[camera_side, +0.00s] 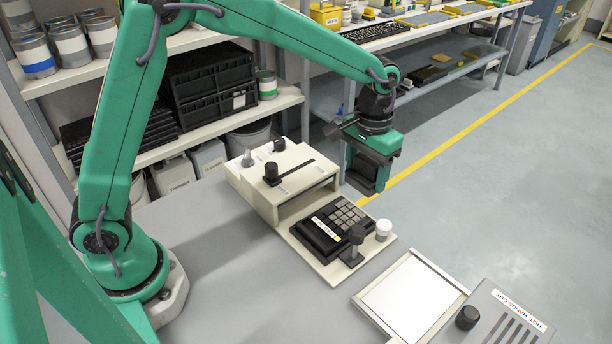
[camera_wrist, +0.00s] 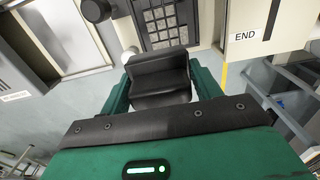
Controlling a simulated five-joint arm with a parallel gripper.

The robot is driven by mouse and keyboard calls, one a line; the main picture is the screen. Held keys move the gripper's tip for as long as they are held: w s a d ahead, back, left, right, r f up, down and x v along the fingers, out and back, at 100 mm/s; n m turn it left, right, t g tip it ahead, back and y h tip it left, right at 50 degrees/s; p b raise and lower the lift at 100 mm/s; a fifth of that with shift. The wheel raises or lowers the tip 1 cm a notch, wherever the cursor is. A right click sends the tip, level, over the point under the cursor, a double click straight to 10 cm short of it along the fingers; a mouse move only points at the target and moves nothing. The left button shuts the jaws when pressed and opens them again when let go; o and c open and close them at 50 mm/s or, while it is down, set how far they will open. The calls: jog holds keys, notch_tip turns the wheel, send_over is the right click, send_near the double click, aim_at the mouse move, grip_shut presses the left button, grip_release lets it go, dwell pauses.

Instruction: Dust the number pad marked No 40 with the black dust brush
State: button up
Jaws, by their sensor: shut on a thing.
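The number pad (camera_side: 332,228) is black with grey keys and a yellow-edged label, too small to read surely. It lies on the cream base plate in front of the cream machine. In the wrist view the number pad (camera_wrist: 160,22) shows at the top, partly cut off. My gripper (camera_side: 369,182) hangs in the air beyond and to the right of the number pad, apart from it. It is shut on a dark blocky thing, which looks like the black dust brush (camera_wrist: 160,72). The brush's lower face is hidden.
The cream machine (camera_side: 270,178) has a black knob and slot on top. A black upright post (camera_side: 352,243) and a white knob (camera_side: 384,230) stand beside the pad. A pale tray (camera_side: 410,294) and a grey vented box (camera_side: 496,318) are at the right front. The left table is clear.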

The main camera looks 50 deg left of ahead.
jog(key=shift+f, duration=1.7)
jog(key=shift+r, duration=0.1)
jog(key=n, duration=0.1)
jog(key=r+n, duration=0.1)
jog(key=n, duration=0.3)
jog(key=shift+r, duration=0.3)
jog(key=shift+r+n, duration=0.3)
jog(key=shift+n, duration=0.7)
jog(key=shift+r+n, duration=0.3)
jog(key=shift+n, duration=0.7)
jog(key=shift+f, duration=0.1)
